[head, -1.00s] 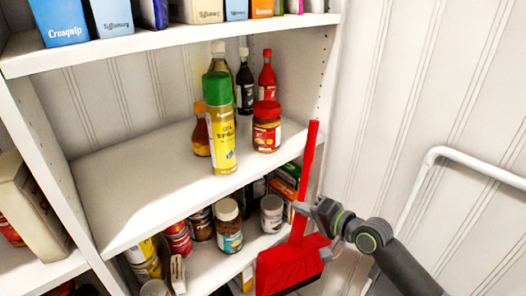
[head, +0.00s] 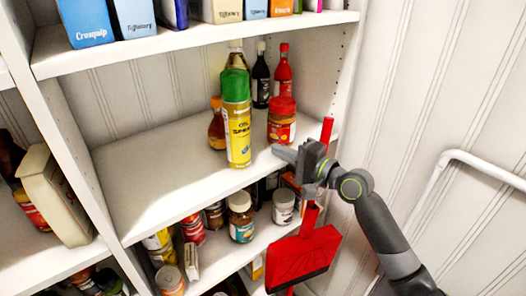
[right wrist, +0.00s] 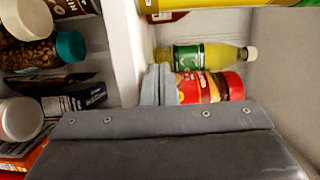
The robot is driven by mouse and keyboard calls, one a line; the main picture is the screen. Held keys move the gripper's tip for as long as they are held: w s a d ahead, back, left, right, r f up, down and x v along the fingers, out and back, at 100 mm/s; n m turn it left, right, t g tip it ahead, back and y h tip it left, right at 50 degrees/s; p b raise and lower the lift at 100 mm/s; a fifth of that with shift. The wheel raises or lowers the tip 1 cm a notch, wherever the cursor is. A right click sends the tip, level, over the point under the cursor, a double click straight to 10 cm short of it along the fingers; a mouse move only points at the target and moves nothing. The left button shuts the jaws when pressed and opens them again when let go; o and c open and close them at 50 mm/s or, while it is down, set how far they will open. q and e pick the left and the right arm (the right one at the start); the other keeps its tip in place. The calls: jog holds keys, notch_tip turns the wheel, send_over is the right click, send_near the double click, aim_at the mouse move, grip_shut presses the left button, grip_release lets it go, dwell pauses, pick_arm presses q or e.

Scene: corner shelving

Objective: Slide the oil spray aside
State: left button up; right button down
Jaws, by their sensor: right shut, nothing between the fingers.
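The oil spray (head: 238,134), a yellow can with a green cap, stands upright near the front edge of the middle shelf (head: 150,195). My right gripper (head: 284,153) is shut and empty at that shelf's front edge, right of the can and apart from it. Its fingertips are in front of the red-lidded jar (head: 282,122); whether they touch it is unclear. In the right wrist view the closed fingers (right wrist: 157,86) show beside the jar (right wrist: 205,87). A yellow strip at that view's top edge may be the can. My left gripper is not in view.
Bottles, including a dark one (head: 261,78) and a red one (head: 283,75), stand behind the can. An amber bottle (head: 216,128) is at its left. The shelf farther left is clear. A red dustpan (head: 305,257) hangs below my right arm. Jars and cans fill the shelf below.

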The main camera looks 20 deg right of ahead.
aim_at(263, 161)
jog(key=shift+x, duration=1)
jog(key=shift+s+a+r+p, duration=0.1)
jog(key=shift+s+a+p, duration=0.05)
jog(key=shift+a+p, duration=0.3)
jog(key=shift+s+a+p, duration=0.15)
jog(key=shift+a+p, duration=0.2)
jog(key=shift+a, duration=0.2)
jog(key=shift+s+a+p, duration=0.3)
jog(key=shift+s+a, duration=0.15)
jog(key=shift+a, duration=0.4)
